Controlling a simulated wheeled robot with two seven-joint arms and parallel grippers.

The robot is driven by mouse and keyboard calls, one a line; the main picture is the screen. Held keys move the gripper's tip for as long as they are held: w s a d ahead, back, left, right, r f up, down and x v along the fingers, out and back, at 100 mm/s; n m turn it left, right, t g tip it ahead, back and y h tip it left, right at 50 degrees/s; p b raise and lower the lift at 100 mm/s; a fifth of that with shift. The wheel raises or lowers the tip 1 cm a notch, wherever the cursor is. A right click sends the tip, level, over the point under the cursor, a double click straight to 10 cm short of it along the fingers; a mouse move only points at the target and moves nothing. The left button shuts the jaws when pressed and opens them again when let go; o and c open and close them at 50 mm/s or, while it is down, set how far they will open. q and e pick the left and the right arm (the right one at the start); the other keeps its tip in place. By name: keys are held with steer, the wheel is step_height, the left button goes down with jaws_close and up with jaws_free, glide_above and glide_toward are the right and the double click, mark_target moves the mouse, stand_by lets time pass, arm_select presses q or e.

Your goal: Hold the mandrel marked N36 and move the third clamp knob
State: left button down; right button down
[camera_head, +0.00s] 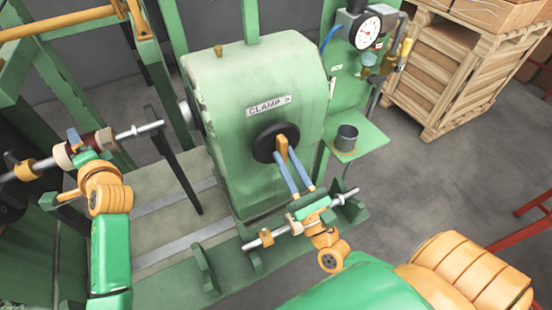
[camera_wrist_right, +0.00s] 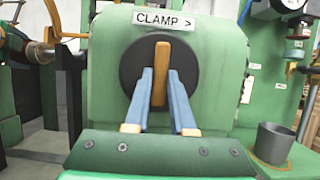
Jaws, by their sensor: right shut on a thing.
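The clamp knob is a black disc with an orange bar handle (camera_head: 281,144) on the green housing, below a label reading "CLAMP >". My right gripper (camera_head: 284,161) has its blue fingers on both sides of the bar and is shut on it; this also shows in the right wrist view, with the orange bar (camera_wrist_right: 160,72) upright between the fingers (camera_wrist_right: 160,100). A mandrel (camera_head: 101,138) with a dark red band and a bare metal end lies at the left. My left gripper (camera_head: 75,146) is at it, but its grip is unclear. No N36 mark is legible.
A grey cup (camera_head: 346,138) stands on a green side shelf. A pressure gauge (camera_head: 367,32) and a wooden crate (camera_head: 440,75) are at the back right.

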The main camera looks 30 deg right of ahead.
arm_select(q)
steer(key=shift+r, duration=0.1)
arm_select(e)
steer(key=c, duration=0.8)
jaws_free()
steer(key=shift+o, duration=0.2)
steer(key=shift+s, duration=0.1)
arm_select(q)
jaws_free()
steer(key=shift+s, duration=0.1)
arm_select(e)
steer(key=v, duration=1.2)
arm_select(q)
steer(key=shift+s, duration=0.1)
